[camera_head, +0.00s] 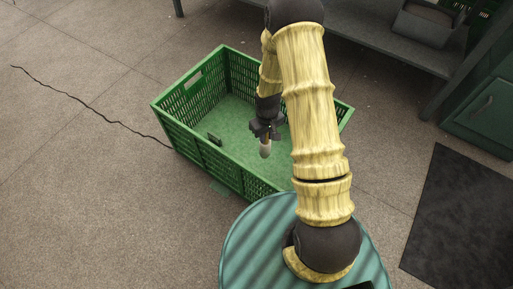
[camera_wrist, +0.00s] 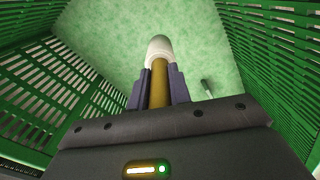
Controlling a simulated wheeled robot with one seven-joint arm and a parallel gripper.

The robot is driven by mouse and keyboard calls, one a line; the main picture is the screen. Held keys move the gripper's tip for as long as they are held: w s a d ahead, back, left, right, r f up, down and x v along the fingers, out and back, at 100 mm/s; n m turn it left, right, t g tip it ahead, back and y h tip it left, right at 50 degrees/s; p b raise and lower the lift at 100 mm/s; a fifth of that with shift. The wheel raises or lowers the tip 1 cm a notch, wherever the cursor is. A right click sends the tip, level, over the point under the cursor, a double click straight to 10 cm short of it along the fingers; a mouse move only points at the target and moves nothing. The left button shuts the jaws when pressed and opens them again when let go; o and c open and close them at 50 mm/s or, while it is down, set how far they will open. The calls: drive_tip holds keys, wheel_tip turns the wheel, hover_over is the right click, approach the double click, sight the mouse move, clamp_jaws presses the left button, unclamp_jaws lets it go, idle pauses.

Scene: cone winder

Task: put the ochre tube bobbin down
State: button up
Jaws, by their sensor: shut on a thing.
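The ochre tube bobbin (camera_wrist: 158,84) is an ochre shaft with a pale cream end, held between the two dark fingers of my gripper (camera_wrist: 158,88). In the head view my gripper (camera_head: 265,132) points down inside the green crate, and the bobbin's pale end (camera_head: 265,150) shows below the fingers. The crate's mottled green floor lies beyond the bobbin in the wrist view. I cannot tell whether the bobbin's far end touches the floor. The bobbin's near part is hidden by my gripper.
The green slatted crate (camera_head: 212,172) stands open on the concrete floor, its walls around my gripper. A small dark item (camera_head: 214,139) lies at the crate's left side. Crate floor to the left of the bobbin is clear. A grey shelf (camera_head: 385,40) and dark mat (camera_head: 460,215) are to the right.

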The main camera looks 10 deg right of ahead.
sight(265, 149)
wheel_tip(265, 149, down, 6)
drive_tip(key=b, duration=0.3)
drive_tip(key=shift+r, duration=0.15)
drive_tip(key=shift+f+b, duration=1.2)
drive_tip(key=shift+f, duration=0.85)
drive_tip(key=o, duration=0.9)
wheel_tip(265, 149, up, 12)
drive_tip(key=p, duration=0.7)
drive_tip(key=shift+r+p, duration=0.2)
drive_tip(key=shift+p, duration=0.2)
